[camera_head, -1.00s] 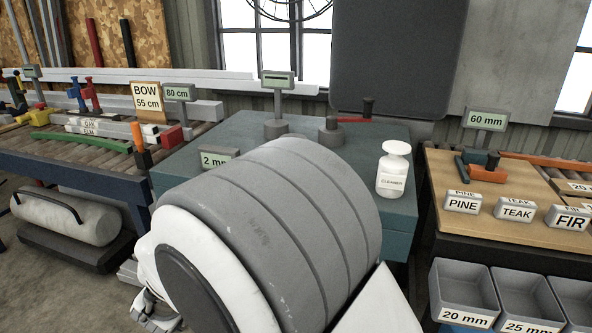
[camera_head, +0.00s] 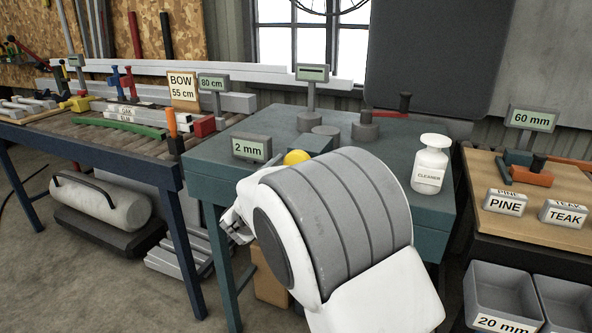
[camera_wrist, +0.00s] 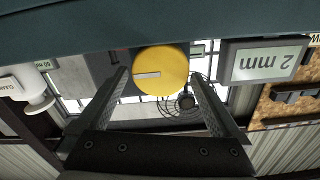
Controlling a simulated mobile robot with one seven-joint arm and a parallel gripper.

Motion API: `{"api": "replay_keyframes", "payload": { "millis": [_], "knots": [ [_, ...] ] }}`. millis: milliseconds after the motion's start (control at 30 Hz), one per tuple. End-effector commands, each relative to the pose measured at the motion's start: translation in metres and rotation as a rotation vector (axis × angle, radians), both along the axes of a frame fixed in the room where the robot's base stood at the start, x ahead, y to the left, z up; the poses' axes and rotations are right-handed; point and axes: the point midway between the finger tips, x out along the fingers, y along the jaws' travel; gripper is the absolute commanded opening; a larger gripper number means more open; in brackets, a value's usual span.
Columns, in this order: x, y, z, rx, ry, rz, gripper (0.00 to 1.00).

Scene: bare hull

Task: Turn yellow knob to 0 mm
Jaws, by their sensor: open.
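The yellow knob (camera_head: 297,157) shows on the near side of the teal bench, mostly hidden by my arm in the head view. In the wrist view the round yellow knob (camera_wrist: 160,71) faces the camera, with a pale bar mark on its left half. The small display (camera_head: 252,147) beside it reads 2 mm; it appears upside down in the wrist view (camera_wrist: 263,64). My gripper (camera_wrist: 160,85) is open, its fingers on either side of the knob in the picture. I cannot tell whether they touch it. In the head view, my gripper (camera_head: 240,222) is partly hidden by my arm.
The teal bench (camera_head: 215,165) carries a white cleaner bottle (camera_head: 430,165), grey round posts and a red-handled lever (camera_head: 390,112). A wooden table with PINE and TEAK blocks stands at right, grey bins (camera_head: 500,290) below it. A roller table with bows and bars stands at left.

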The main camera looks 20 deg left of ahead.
Motion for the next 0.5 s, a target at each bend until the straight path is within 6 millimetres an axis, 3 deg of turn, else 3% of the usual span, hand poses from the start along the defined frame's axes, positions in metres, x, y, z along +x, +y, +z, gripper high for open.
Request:
{"api": "replay_keyframes", "payload": {
  "millis": [200, 467, 500],
  "knots": [
    [0.0145, -0.0013, 0.0001, -0.001, -0.001, 0.000, 1.00],
    [0.0152, -0.0013, 0.0004, -0.001, 0.000, 0.000, 1.00],
    [0.0152, -0.0014, 0.0004, -0.001, 0.000, 0.000, 0.93]
  ]
}}
